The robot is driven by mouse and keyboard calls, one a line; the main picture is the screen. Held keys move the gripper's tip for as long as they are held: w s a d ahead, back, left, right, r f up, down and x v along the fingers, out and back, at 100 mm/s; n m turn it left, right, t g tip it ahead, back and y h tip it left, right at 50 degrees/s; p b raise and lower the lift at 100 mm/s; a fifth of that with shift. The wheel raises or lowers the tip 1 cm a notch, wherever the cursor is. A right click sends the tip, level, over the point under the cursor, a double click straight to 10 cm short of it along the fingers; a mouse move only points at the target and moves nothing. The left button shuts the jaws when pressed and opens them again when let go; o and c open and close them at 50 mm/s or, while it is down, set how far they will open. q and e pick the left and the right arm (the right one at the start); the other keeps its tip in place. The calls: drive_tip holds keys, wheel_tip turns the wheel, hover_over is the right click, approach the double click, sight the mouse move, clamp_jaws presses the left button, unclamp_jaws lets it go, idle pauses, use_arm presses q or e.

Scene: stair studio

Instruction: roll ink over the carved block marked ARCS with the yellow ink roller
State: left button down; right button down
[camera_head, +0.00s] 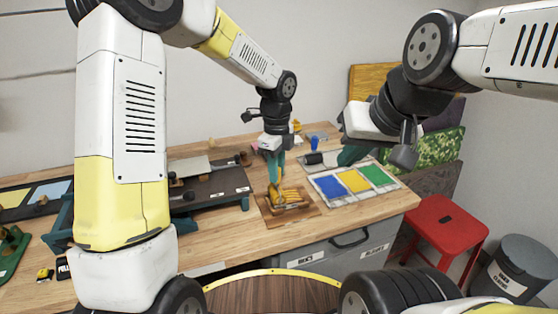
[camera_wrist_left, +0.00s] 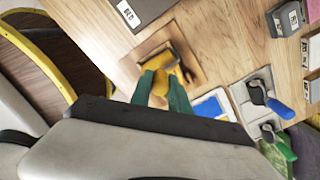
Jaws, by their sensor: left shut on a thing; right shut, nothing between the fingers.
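My left gripper (camera_head: 274,178) is shut on the yellow ink roller (camera_head: 286,196), right over the carved block's wooden board (camera_head: 268,208). In the left wrist view the green fingertips (camera_wrist_left: 163,84) meet the yellow roller (camera_wrist_left: 168,64) above the same board (camera_wrist_left: 186,38). The roller and fingers cover most of the block; I cannot read its mark or tell whether the roller touches it. My right gripper (camera_head: 351,155) is shut and empty, above the far side of the ink slab.
The ink slab (camera_head: 320,199) with blue, yellow and green patches lies right of the board. A black roller (camera_head: 314,158) with a blue handle is behind it. A dark press bed (camera_head: 222,183) stands left. A red stool (camera_head: 440,222) and grey bin (camera_head: 522,265) stand beyond the right edge.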

use_arm(q)
drive_tip(key=shift+s+a, duration=0.25)
drive_tip(key=shift+a, duration=0.6)
drive_tip(key=shift+r, duration=0.1)
wheel_tip(320, 180, up, 7)
idle(0.4)
idle(0.4)
